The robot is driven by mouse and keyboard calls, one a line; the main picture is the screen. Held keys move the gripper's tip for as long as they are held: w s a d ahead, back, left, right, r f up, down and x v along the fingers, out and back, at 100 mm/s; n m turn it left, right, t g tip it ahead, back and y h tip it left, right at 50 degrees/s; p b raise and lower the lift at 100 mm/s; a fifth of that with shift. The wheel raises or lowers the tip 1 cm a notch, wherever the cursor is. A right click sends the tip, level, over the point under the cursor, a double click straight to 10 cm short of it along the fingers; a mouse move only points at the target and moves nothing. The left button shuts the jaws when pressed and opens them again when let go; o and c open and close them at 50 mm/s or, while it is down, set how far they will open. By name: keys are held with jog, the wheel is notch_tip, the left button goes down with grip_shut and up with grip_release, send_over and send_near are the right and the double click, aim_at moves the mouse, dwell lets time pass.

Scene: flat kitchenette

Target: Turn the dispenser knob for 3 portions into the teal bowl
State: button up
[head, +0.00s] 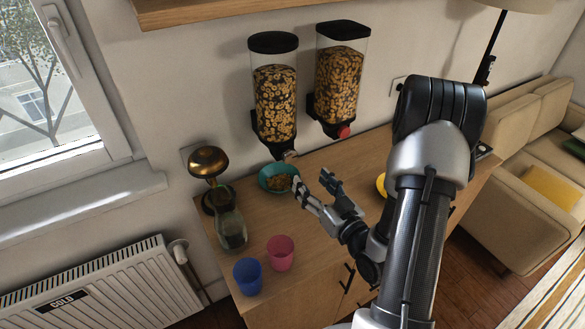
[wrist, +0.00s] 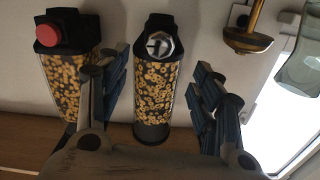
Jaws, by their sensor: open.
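Two wall dispensers full of ring cereal hang above the counter: the left one (head: 274,98) and the right one (head: 339,78). The left dispenser has a pale knob (head: 290,155), which shows as a metallic knob in the wrist view (wrist: 159,43). The right dispenser has a red knob (head: 343,131). The teal bowl (head: 265,183) stands under the left dispenser with some cereal in it. My gripper (head: 313,181) is open and empty, just right of the bowl and below the left knob. In the wrist view its fingers (wrist: 160,85) lie either side of the left dispenser, apart from the knob.
A brass-domed item (head: 208,162) and a glass jar (head: 230,228) stand left of the bowl. A blue cup (head: 247,276) and a pink cup (head: 280,252) stand near the front edge. A yellow item (head: 381,185) is partly hidden behind my arm.

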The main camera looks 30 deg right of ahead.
aim_at(292, 158)
jog(key=w, duration=1.1)
jog(key=shift+a+b, duration=0.15)
jog(key=shift+b, duration=0.15)
jog(key=shift+c, duration=0.5)
jog(key=c, duration=1)
